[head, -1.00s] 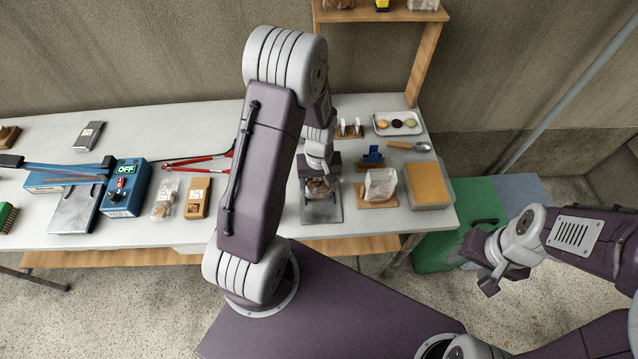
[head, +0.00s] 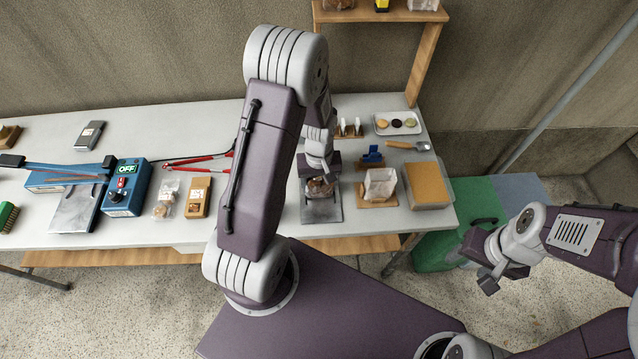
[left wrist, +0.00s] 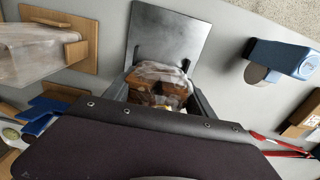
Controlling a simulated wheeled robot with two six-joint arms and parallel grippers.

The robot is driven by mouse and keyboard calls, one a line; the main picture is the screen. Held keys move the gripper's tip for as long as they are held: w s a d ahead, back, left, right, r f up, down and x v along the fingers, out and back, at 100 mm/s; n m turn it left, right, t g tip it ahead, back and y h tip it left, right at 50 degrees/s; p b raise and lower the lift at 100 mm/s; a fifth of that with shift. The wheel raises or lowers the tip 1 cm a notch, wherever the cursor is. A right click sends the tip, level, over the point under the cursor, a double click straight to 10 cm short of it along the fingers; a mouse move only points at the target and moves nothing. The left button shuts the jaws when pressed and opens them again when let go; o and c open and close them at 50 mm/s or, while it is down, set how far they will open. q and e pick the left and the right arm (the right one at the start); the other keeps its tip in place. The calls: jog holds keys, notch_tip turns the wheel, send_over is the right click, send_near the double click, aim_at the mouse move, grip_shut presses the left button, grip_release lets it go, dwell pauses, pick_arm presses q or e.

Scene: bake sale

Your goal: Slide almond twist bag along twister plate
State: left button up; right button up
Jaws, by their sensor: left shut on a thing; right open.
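The almond twist bag (left wrist: 160,84), clear with brown pieces inside, is between the fingers of my left gripper (left wrist: 162,92), which is shut on it. In the head view the bag (head: 319,187) shows just below my left gripper (head: 320,180), over the dark grey twister plate (head: 321,212). The bare plate (left wrist: 174,38) extends beyond the bag in the left wrist view. Whether the bag touches the plate I cannot tell. My right gripper (head: 490,280) is open and empty, off the table at the right.
A blue device (left wrist: 282,58) with a round grey end stands beside the plate; my arm hides it in the head view. A bag on a wooden stand (head: 379,187) and a brown-topped box (head: 428,184) are right of the plate. A macaron tray (head: 397,131) lies behind.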

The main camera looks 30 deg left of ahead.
pick_arm(q)
jog(key=shift+w+p, duration=0.25)
jog(key=shift+p, duration=0.1)
dwell(0.7)
jog(key=shift+f, duration=0.1)
dwell(0.6)
jog(key=o, duration=1)
notch_tip(320, 180, up, 9)
jog(key=shift+r, duration=0.1)
